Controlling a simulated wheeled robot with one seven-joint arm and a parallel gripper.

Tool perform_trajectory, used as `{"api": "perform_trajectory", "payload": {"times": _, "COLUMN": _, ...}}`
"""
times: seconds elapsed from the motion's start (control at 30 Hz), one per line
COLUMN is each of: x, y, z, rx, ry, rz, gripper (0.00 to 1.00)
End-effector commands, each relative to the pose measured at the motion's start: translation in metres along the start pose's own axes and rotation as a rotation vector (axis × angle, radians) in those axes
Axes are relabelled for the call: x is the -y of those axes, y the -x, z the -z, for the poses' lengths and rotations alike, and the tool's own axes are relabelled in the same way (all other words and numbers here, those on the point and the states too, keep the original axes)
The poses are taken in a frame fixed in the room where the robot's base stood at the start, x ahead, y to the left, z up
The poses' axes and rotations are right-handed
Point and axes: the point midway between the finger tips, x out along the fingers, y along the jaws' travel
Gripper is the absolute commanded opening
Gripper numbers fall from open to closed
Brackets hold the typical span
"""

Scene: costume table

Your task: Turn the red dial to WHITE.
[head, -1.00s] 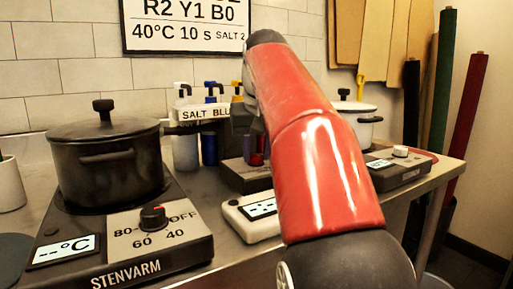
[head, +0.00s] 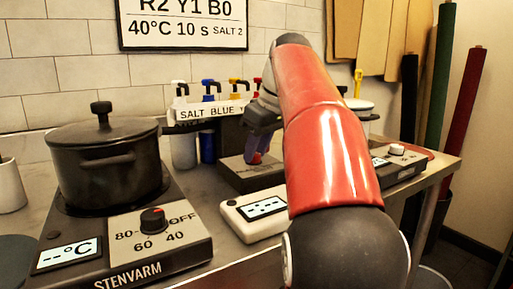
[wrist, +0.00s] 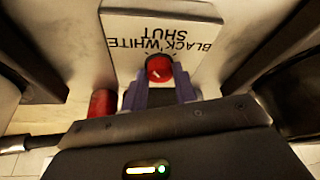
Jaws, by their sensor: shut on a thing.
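In the wrist view the red dial (wrist: 159,68) sits on a pale panel (wrist: 122,18) lettered BLACK, WHITE and SHUT, seen upside down. A light pointer mark shows on the dial's face, toward the lower left in the picture. My gripper (wrist: 160,80) has its purple fingers on either side of the dial and is shut on it. In the head view my gripper (head: 259,148) is low over a dark box (head: 238,175) behind the white scale-like device. The dial's face cannot be made out there.
A stove with a black pot (head: 108,165) and its own red-marked knob (head: 152,220) stands at the left. A white display unit (head: 255,212) is in front of the box. Pump bottles (head: 208,140) stand behind. A red cylinder (wrist: 103,103) is beside my fingers.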

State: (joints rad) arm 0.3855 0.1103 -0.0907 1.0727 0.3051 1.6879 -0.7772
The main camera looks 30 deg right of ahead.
Motion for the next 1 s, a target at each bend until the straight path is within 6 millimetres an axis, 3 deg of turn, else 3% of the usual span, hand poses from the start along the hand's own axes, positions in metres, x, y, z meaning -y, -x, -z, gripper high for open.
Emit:
{"api": "perform_trajectory", "payload": {"times": 0.6, "x": -0.0005, "y": 0.0006, "z": 0.0010, "rx": -0.003, "ry": 0.045, "rz": 0.016, "gripper": 0.05}}
{"api": "perform_trajectory", "payload": {"times": 0.63, "x": -0.0005, "y": 0.0006, "z": 0.0010, "rx": -0.003, "ry": 0.045, "rz": 0.016, "gripper": 0.31}}
{"api": "perform_trajectory", "payload": {"times": 0.77, "x": -0.0004, "y": 0.0005, "z": 0.0008, "rx": -0.002, "ry": 0.044, "rz": 0.016, "gripper": 0.48}}
{"api": "perform_trajectory", "payload": {"times": 1.0, "x": -0.0004, "y": 0.0003, "z": 0.0004, "rx": -0.001, "ry": 0.043, "rz": 0.017, "gripper": 0.50}}
